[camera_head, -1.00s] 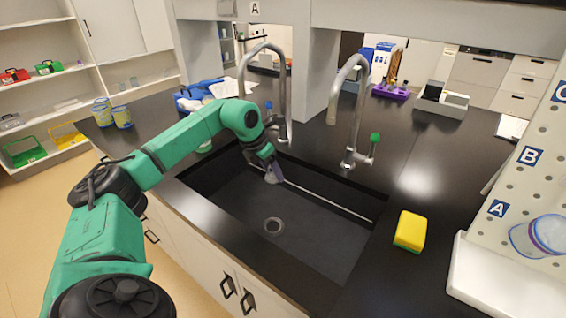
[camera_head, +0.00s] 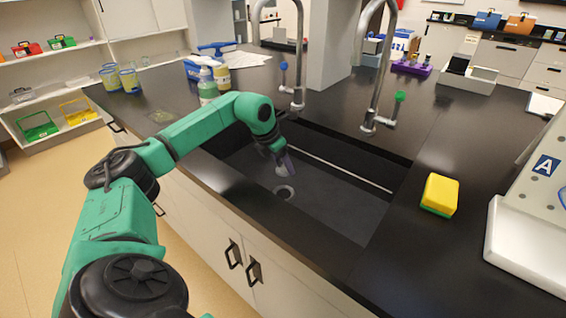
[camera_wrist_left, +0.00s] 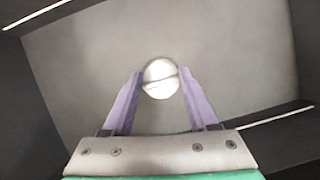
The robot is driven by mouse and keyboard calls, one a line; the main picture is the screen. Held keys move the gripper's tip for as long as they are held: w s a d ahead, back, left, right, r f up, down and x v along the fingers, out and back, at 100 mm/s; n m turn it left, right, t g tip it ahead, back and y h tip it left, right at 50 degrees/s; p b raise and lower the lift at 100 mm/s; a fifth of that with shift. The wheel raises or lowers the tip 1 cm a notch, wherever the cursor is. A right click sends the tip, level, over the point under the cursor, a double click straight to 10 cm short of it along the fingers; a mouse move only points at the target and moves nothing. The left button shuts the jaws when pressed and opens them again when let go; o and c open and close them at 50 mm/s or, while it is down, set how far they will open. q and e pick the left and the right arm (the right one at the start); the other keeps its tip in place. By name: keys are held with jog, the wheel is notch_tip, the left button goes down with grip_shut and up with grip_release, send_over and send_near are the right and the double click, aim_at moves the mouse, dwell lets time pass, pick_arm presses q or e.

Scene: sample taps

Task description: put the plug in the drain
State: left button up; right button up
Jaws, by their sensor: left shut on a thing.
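My left gripper (camera_head: 286,160) reaches down into the dark sink basin (camera_head: 330,205) in the head view. Its purple fingers are shut on the plug (camera_head: 281,171), a small pale round piece. In the left wrist view the plug (camera_wrist_left: 160,78) shows as a bright disc between the fingertips of my left gripper (camera_wrist_left: 161,92). The drain cannot be made out in the wrist view. My right gripper is not in view.
Two tall taps (camera_head: 372,70) (camera_head: 297,60) stand behind the basin. A yellow and green sponge (camera_head: 440,194) lies on the black counter to its right. The basin's front edge lies under my left arm.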

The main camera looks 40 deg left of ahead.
pick_arm(q)
notch_tip(320, 180, down, 8)
jog(key=b, duration=0.5)
jog(key=shift+r, duration=0.15)
jog(key=shift+f+b, duration=0.5)
jog(key=shift+f, duration=0.05)
jog(key=shift+f, duration=0.1)
jog(key=o, duration=1.5)
jog(key=shift+c, duration=0.2)
